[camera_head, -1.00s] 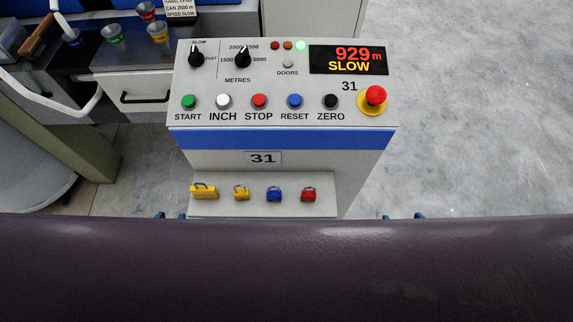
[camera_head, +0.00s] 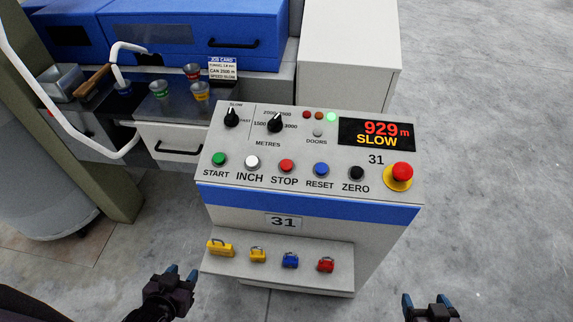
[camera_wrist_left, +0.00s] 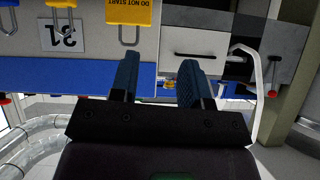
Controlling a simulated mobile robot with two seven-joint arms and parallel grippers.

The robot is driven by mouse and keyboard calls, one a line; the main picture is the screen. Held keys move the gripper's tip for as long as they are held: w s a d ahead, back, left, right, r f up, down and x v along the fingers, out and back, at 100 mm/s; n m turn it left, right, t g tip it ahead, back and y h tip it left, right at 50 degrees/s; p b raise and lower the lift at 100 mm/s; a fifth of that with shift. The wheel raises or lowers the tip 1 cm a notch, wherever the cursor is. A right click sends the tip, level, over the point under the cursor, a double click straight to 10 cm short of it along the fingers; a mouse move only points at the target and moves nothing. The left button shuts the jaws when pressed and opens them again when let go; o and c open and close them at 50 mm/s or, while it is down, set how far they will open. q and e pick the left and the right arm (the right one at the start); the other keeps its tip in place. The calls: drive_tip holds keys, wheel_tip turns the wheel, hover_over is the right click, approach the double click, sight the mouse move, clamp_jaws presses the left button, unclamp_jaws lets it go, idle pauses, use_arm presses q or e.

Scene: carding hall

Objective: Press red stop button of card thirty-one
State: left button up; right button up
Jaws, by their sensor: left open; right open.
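The card thirty-one control panel (camera_head: 300,183) stands in the middle of the head view, its top sloping toward me. The red STOP button (camera_head: 286,166) sits in its button row between the white INCH button (camera_head: 252,162) and the blue RESET button (camera_head: 321,170). A red mushroom button on a yellow base (camera_head: 401,174) is at the panel's right end. My left gripper (camera_head: 181,274) is open and empty, below and left of the panel; it also shows in the left wrist view (camera_wrist_left: 158,82). My right gripper (camera_head: 428,302) is open and empty at the bottom right.
A dark worktop with small cups (camera_head: 159,89) and a white bent tube (camera_head: 112,62) is at the left. Grey floor (camera_head: 480,150) is clear at the right.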

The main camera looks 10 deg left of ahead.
use_arm(q)
drive_tip(key=c, duration=0.7)
drive_tip(key=shift+w, duration=0.1)
clamp_jaws()
drive_tip(key=shift+w+r, duration=0.1)
drive_tip(key=shift+s, duration=0.25)
drive_tip(key=shift+w, duration=0.15)
idle(0.5)
